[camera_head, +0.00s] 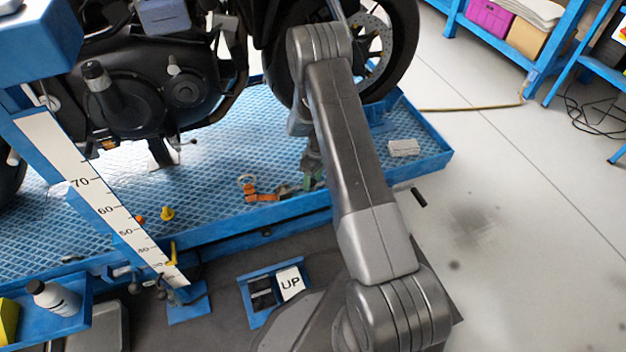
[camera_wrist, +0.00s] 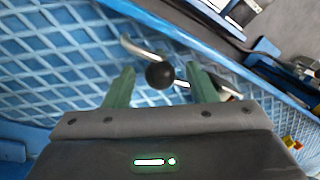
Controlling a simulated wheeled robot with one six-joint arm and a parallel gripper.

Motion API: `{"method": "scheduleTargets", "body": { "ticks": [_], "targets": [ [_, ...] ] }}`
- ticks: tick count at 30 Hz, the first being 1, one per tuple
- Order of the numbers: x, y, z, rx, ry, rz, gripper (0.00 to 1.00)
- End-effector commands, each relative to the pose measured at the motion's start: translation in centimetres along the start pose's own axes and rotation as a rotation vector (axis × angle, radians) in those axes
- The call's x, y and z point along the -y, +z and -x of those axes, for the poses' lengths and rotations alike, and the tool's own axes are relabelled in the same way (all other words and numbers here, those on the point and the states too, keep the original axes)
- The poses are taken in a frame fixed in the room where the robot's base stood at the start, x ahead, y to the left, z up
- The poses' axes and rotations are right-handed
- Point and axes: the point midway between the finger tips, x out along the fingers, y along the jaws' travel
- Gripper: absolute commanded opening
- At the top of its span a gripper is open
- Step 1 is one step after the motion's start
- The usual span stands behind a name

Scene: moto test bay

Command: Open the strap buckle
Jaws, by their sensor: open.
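My gripper (camera_wrist: 160,70) is open, with its two green fingers spread over the blue diamond-mesh deck. A black ball knob (camera_wrist: 160,75) on a bent silver lever (camera_wrist: 140,49) shows between the fingertips in the wrist view. I cannot tell whether either finger touches it. In the head view, my gripper (camera_head: 311,181) points down over the lift platform. An orange piece (camera_head: 260,196), possibly part of the strap buckle, lies just left of it. The buckle cannot be made out clearly, and the gripper and arm hide part of that area.
The motorcycle (camera_head: 130,95) stands on the blue lift platform (camera_head: 400,171), its front wheel (camera_head: 398,50) behind my arm. A yellow object (camera_head: 167,213) and a pale block (camera_head: 403,147) lie on the deck. A pedal marked UP (camera_head: 291,283) is in front.

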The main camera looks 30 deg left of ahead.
Motion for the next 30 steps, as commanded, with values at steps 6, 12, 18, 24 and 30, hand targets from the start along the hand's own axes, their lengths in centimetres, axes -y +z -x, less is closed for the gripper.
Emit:
{"method": "scheduleTargets", "body": {
  "ticks": [6, 12, 18, 24, 30],
  "targets": [
    [0.0, 0.0, -0.1, 0.0, 0.0, 0.0, 0.52],
    [0.0, 0.0, -0.1, 0.0, 0.0, 0.0, 0.22],
    [-0.1, -0.1, 0.0, -0.002, 0.002, -0.001, 0.0],
    [0.0, -0.2, 0.3, 0.008, 0.02, -0.003, 0.0],
    [0.5, -0.4, 1.2, 0.052, 0.092, -0.009, 0.0]
  ]
}}
